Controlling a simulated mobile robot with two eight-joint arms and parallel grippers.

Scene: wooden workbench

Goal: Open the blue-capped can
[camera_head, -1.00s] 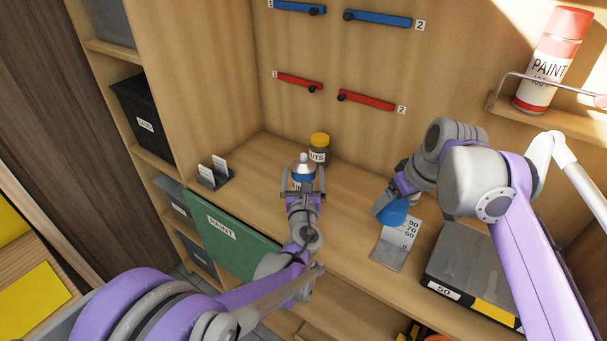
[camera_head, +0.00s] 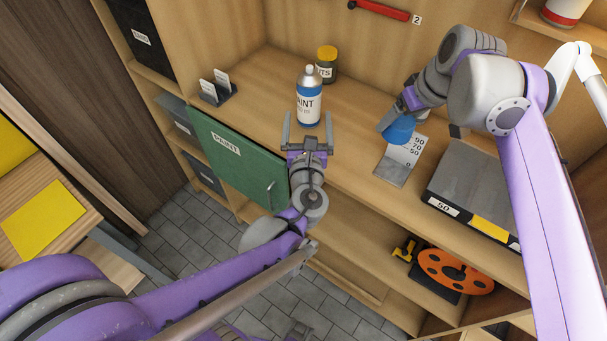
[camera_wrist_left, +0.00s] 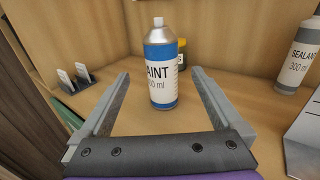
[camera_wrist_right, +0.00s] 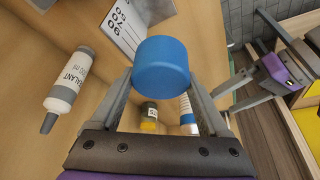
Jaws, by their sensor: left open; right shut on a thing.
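The paint can (camera_head: 309,100), with a blue and white label and a bare silver top with a small nozzle, stands upright on the bench. It also shows in the left wrist view (camera_wrist_left: 160,70). My left gripper (camera_head: 307,122) is open just in front of the can, its fingers apart from it. My right gripper (camera_head: 388,118) is shut on the blue cap (camera_head: 401,130), above the bench to the right of the can. The cap shows large between the fingers in the right wrist view (camera_wrist_right: 161,63).
A yellow-lidded jar (camera_head: 326,65) stands behind the can. A sealant bottle (camera_wrist_left: 297,62) is at the right. A numbered grey stand (camera_head: 400,160) and a grey box (camera_head: 475,190) are on the right bench. A card holder (camera_head: 216,92) stands at left.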

